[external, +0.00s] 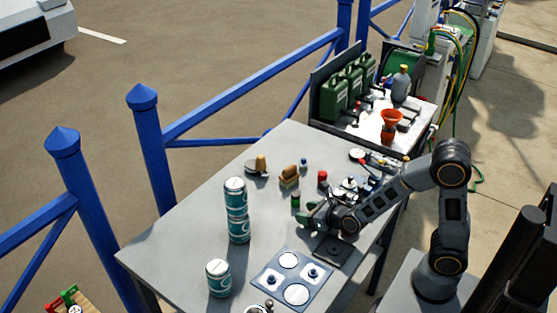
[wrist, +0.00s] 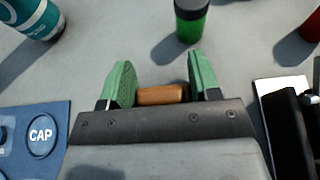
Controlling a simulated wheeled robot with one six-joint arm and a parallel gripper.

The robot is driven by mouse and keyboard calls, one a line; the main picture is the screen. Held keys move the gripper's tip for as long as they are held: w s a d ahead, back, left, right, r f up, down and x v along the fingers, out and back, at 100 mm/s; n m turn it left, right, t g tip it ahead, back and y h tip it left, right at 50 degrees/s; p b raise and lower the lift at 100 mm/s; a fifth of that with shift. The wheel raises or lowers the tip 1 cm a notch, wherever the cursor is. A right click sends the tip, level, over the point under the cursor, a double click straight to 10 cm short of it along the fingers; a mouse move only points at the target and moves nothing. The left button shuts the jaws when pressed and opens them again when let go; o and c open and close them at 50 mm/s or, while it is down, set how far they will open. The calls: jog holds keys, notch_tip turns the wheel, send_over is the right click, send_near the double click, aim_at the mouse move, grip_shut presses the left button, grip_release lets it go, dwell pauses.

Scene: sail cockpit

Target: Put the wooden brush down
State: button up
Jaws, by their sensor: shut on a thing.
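My gripper (wrist: 160,88) has green fingers and is shut on the wooden brush (wrist: 161,95). Only a short brown wooden part of the brush shows between the fingers; the rest is hidden by the gripper body. In the external view my gripper (external: 312,217) is low over the grey table (external: 180,240), right of the stacked teal cans. The brush cannot be made out there, and I cannot tell whether it touches the table.
A green jar with a black lid (wrist: 191,20) stands just ahead of the fingers. Teal cans (external: 237,210) stand left, with a blue mat (external: 262,272) in front. A dark flat piece (external: 333,252) lies near my gripper. The table's left front is clear.

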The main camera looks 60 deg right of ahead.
jog(key=shift+f, duration=0.15)
jog(key=o, duration=0.9)
jog(key=shift+r+p, duration=0.35)
jog(key=shift+p, duration=0.05)
jog(key=shift+v, duration=1.1)
jog(key=shift+s+f+b, duration=0.2)
jog(key=shift+s+b, duration=0.2)
jog(key=shift+b, duration=0.75)
jog(key=b+v, duration=0.2)
jog(key=b, duration=0.1)
jog(key=shift+b+v, duration=1)
jog(key=shift+v, duration=0.25)
